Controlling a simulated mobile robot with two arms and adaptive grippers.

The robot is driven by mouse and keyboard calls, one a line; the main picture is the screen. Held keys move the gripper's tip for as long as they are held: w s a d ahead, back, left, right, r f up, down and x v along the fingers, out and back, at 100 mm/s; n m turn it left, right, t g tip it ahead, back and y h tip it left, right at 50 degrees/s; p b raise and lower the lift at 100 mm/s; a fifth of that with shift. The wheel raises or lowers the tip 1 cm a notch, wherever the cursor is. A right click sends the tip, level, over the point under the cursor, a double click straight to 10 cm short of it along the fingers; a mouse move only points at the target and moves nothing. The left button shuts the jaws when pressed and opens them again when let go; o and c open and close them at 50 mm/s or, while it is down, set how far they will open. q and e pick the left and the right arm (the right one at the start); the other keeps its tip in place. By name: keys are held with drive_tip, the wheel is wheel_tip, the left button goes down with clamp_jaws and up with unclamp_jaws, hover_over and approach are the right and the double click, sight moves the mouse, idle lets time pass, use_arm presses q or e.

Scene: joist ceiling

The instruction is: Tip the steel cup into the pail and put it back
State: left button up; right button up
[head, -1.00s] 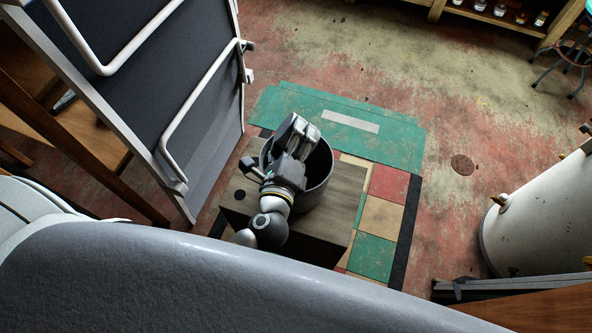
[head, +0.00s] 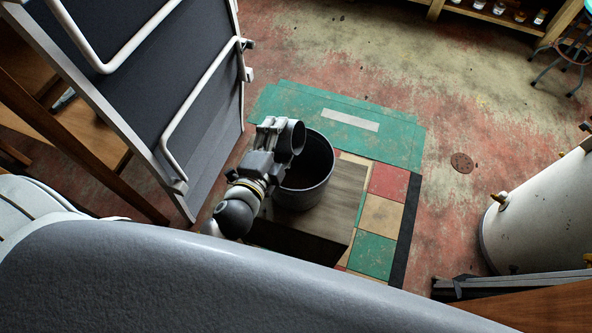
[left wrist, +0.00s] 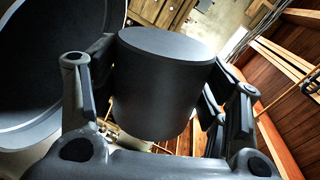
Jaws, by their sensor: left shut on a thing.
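The steel cup (head: 293,137) shows dark grey in the head view, at the upper left rim of the pail. One round end faces the camera; I cannot tell whether anything is inside. In the left wrist view the cup (left wrist: 160,90) fills the middle, between the fingers. My left gripper (head: 279,138) is shut on its sides. The grey pail (head: 304,195) stands on a wooden box top, just right of and below the gripper. Its inside is dark. Part of its wall also shows at the left of the wrist view (left wrist: 60,118). My right gripper is not in view.
The wooden box (head: 345,190) has bare top right of the pail. A dark panel with white rails (head: 170,90) stands close on the left. A white tank (head: 530,220) is at the right. Open floor lies beyond the green mat (head: 385,145).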

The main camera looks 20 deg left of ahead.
use_arm(q)
drive_tip(key=n, duration=0.1)
drive_tip(key=n+h, duration=0.1)
drive_tip(key=n, duration=0.1)
drive_tip(key=shift+s+a+f, duration=0.1)
drive_tip(key=shift+a+f, duration=0.2)
drive_tip(key=shift+f, duration=0.1)
drive_tip(key=n, duration=0.1)
drive_tip(key=n+h, duration=0.1)
drive_tip(key=n, duration=0.1)
drive_tip(key=shift+a+f, duration=0.2)
drive_tip(key=shift+f, duration=0.15)
drive_tip(key=n, duration=0.2)
drive_tip(key=f+n+t+h, duration=0.1)
drive_tip(key=n, duration=0.1)
drive_tip(key=shift+a+f, duration=0.1)
drive_tip(key=shift+a, duration=0.05)
drive_tip(key=shift+w+n+b, duration=0.2)
drive_tip(key=shift+n+b, duration=0.15)
drive_tip(key=shift+n, duration=0.55)
drive_tip(key=shift+w, duration=0.1)
